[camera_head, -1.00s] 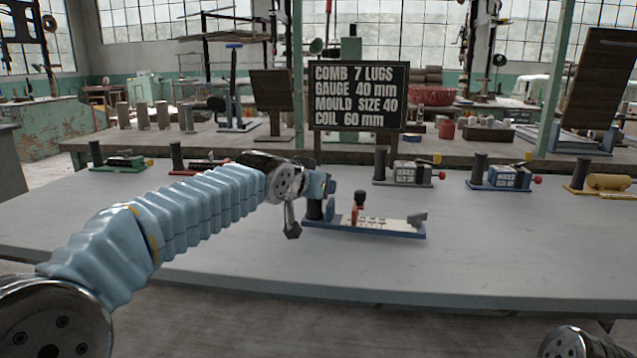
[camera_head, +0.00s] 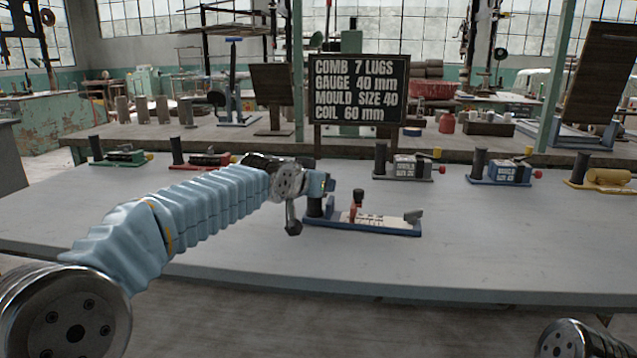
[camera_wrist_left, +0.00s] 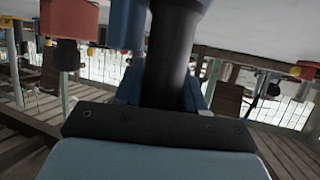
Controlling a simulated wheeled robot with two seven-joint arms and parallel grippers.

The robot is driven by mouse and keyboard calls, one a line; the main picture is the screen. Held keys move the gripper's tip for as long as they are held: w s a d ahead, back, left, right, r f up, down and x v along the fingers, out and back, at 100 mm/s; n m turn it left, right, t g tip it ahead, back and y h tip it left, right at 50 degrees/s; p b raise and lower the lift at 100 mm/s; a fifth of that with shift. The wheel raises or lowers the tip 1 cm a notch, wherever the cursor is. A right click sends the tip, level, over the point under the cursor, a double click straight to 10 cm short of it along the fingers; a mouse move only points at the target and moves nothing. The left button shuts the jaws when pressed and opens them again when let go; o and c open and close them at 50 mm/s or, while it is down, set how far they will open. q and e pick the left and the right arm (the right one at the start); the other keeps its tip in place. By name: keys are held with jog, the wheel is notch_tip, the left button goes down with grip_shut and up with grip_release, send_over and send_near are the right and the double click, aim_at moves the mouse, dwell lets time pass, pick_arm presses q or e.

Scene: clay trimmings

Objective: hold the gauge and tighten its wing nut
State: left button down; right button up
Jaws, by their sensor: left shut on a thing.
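The gauge (camera_head: 390,228) lies on the grey table, with a blue base, a pale marked scale and a dark post (camera_head: 314,207) at its left end. A red upright piece (camera_head: 357,198) stands on it, left of its middle; I cannot make out the wing nut's shape. My left gripper (camera_head: 318,192) is shut on the dark post. My right gripper is out of view; only part of my right arm shows at bottom right.
A row of similar devices stands behind: a green one (camera_head: 122,157), a red one (camera_head: 205,161), a grey one (camera_head: 405,169), a blue one (camera_head: 502,174) and a yellow one (camera_head: 607,177). A sign (camera_head: 358,90) reads "GAUGE 40 mm". The table front (camera_head: 480,260) is clear.

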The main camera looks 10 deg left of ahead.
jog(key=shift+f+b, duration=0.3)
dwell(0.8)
